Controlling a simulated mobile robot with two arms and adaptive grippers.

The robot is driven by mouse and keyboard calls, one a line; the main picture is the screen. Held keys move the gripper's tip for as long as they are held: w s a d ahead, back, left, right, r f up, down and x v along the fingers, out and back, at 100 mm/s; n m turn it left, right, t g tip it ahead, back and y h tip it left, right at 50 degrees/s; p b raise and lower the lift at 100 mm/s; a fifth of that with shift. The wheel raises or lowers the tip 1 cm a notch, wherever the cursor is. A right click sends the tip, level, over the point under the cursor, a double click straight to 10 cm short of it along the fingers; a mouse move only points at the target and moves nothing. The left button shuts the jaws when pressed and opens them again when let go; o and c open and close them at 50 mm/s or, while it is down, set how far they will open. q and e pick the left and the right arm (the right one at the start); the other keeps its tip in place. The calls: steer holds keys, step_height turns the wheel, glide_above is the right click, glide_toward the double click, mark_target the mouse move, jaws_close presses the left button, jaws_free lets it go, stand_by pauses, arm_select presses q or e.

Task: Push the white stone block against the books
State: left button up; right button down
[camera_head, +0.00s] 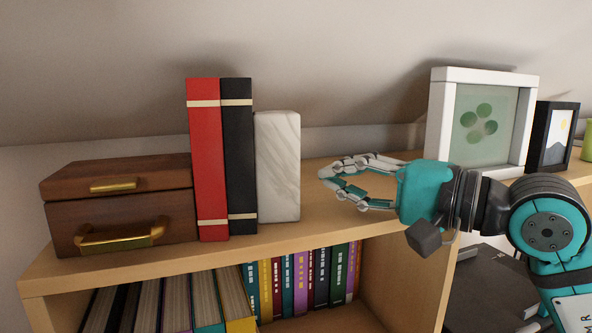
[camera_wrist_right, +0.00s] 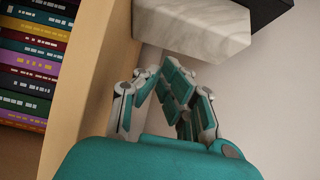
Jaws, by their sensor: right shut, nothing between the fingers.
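The white stone block (camera_head: 278,167), pale with grey veins, stands upright on the shelf top, right beside the black book (camera_head: 239,155). No clear gap shows between them. The red book (camera_head: 207,160) stands upright to the left of the black one. My right gripper (camera_head: 322,174) is shut and empty, its fingertips pointing left, a short way to the right of the block and apart from it. In the right wrist view the gripper's fingers (camera_wrist_right: 166,72) meet below the stone block (camera_wrist_right: 195,28). My left gripper is not in view.
A wooden box (camera_head: 120,205) with brass fittings stands left of the red book. A white-framed clover picture (camera_head: 434,120) and a black-framed picture (camera_head: 569,134) stand at the right. Several books (camera_head: 300,283) fill the shelf below. The sloped ceiling (camera_head: 300,60) comes down behind.

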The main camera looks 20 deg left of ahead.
steer(key=shift+s+d+f+b, duration=0.1)
steer(key=shift+s+d+b, duration=0.15)
steer(key=shift+s+b, duration=0.1)
steer(key=s+d+b, duration=0.4)
steer(key=s+d, duration=0.2)
steer(key=s, duration=0.3)
steer(key=shift+d, duration=0.3)
